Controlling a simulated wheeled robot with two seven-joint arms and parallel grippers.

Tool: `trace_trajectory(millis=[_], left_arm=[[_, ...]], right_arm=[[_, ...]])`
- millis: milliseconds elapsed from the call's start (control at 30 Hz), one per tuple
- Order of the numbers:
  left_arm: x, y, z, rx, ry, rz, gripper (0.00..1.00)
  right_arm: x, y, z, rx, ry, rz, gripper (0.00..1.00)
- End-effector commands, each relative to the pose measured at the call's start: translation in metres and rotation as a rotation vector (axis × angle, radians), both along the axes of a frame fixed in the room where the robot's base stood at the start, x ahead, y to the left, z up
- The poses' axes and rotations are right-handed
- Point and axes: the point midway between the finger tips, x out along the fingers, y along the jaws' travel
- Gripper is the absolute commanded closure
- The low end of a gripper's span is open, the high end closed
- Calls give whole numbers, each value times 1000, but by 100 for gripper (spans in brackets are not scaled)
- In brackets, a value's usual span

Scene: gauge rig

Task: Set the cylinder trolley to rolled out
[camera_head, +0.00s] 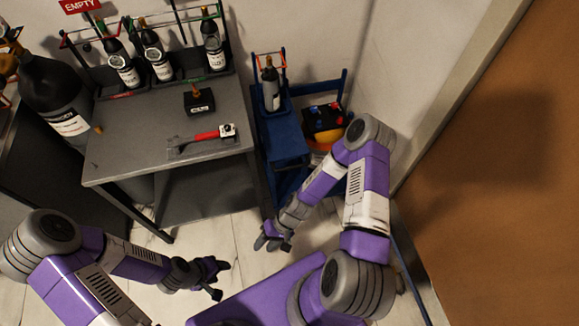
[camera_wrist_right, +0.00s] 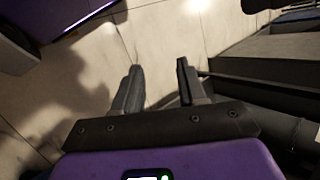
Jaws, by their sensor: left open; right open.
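The blue cylinder trolley (camera_head: 284,138) stands in the corner to the right of the grey table, with a dark cylinder (camera_head: 271,88) held upright at its top behind a red bar. My right gripper (camera_head: 272,243) is open and empty, low in front of the trolley and above the floor. In the right wrist view its two fingers (camera_wrist_right: 158,88) are apart with only floor tiles between them. My left gripper (camera_head: 219,278) is open and empty above the floor at the lower left, apart from the trolley. My right arm hides part of the trolley's right side.
A grey table (camera_head: 120,150) carries a red-handled tool (camera_head: 207,135), a small black block (camera_head: 199,102) and a rack with several bottles. A large dark cylinder (camera_head: 55,95) stands at the left. A brown panel (camera_head: 510,170) borders the right. Light floor (camera_head: 205,234) lies open in front.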

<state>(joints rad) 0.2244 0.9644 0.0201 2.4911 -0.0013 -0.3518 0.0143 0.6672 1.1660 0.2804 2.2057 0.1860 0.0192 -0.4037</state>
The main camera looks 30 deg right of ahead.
Motion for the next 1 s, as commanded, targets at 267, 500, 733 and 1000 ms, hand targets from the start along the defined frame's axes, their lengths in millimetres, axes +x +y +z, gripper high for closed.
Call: trace_trajectory(millis=[267, 500, 733, 1000], left_arm=[[0, 0, -23, 0, 0, 1, 48], [0, 0, -36, 0, -1, 1, 48], [0, 0, -41, 0, -1, 1, 48], [0, 0, -47, 0, -1, 1, 48]], right_arm=[[89, -34, -11, 467, -192, -267, 59], [146, -161, 4, 680, -617, -597, 59], [145, -251, 12, 683, -893, -774, 59], [165, -247, 18, 683, -934, -792, 59]])
